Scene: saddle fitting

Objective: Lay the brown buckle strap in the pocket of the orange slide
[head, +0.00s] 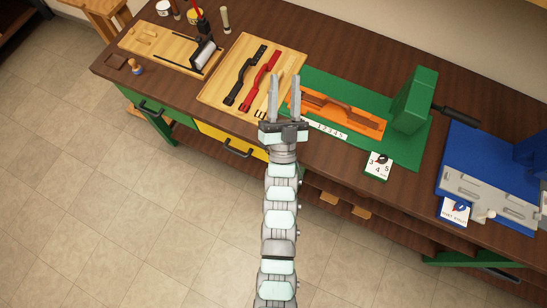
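The orange slide (371,125) lies on the green base in the middle of the bench. A brown, strap-like shape (335,106) runs lengthwise along it. It is too small to tell whether this is the brown buckle strap or how it sits in the pocket. My gripper (286,84) is over the gap between the wooden tray and the slide, left of the slide. Its two fingers are apart, with nothing visible between them. It hides part of the tray's right edge and the slide's left end.
The wooden tray (215,92) holds a black strap (245,76), a red strap (260,80) and a pale piece (262,113) beside my gripper. A green block (412,100) stands right of the slide. A blue fixture (480,165) is farther right; a roller board (150,43) is left.

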